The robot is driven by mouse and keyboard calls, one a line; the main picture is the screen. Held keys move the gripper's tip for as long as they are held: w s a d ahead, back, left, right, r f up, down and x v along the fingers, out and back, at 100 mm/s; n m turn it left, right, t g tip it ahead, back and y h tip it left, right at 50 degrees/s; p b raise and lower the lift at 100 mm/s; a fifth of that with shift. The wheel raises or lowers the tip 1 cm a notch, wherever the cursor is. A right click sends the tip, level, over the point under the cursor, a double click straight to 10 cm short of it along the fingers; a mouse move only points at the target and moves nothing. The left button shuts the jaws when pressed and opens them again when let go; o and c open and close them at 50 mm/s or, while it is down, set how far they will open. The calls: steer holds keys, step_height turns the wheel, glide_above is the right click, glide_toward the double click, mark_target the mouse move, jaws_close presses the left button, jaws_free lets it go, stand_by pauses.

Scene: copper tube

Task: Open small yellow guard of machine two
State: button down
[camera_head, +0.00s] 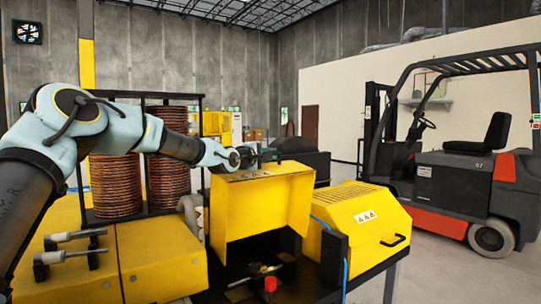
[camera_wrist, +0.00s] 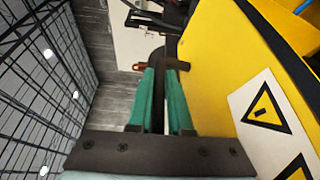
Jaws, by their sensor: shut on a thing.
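The small yellow guard (camera_head: 262,208) stands raised in the head view, with the dark opening of the machine (camera_head: 262,270) showing below it. My gripper (camera_head: 268,157) is at the guard's upper edge. In the wrist view, my gripper (camera_wrist: 166,74) has two green fingers shut on a dark, curved handle (camera_wrist: 158,56). The handle is mostly hidden by my gripper in the head view.
A second yellow guard (camera_head: 355,225) with vents and a black handle stands shut at the right. A red knob (camera_head: 270,284) shows inside the opening. Copper coils (camera_head: 115,185) stand on a rack behind my arm. A forklift (camera_head: 450,180) is parked at the right, with free floor before it.

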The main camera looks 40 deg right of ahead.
steer(key=c, duration=0.8)
jaws_free()
steer(key=shift+f, duration=0.1)
steer(key=shift+c, duration=0.2)
steer(key=b, duration=0.5)
glide_above(250, 174)
steer(key=shift+d, duration=0.2)
steer(key=shift+a+r, duration=0.1)
steer(key=shift+r, duration=0.1)
steer(key=shift+s+a+r+p, duration=0.1)
steer(key=shift+a+r+p, duration=0.35)
steer(key=shift+a, duration=0.5)
steer(key=shift+s+a+r+p, duration=0.1)
steer(key=shift+a+r+p, duration=0.2)
steer(key=shift+a+p, duration=0.5)
steer(key=shift+a+r+p, duration=0.3)
steer(key=shift+a+r, duration=0.1)
steer(key=shift+a, duration=0.7)
steer(key=shift+s+a+r+p, duration=0.1)
steer(key=shift+a+r+p, duration=0.1)
steer(key=shift+a+p, duration=0.35)
steer(key=shift+s+a+r+p, duration=0.15)
steer(key=shift+a+p, duration=0.15)
steer(key=shift+a, duration=0.35)
steer(key=shift+c, duration=0.4)
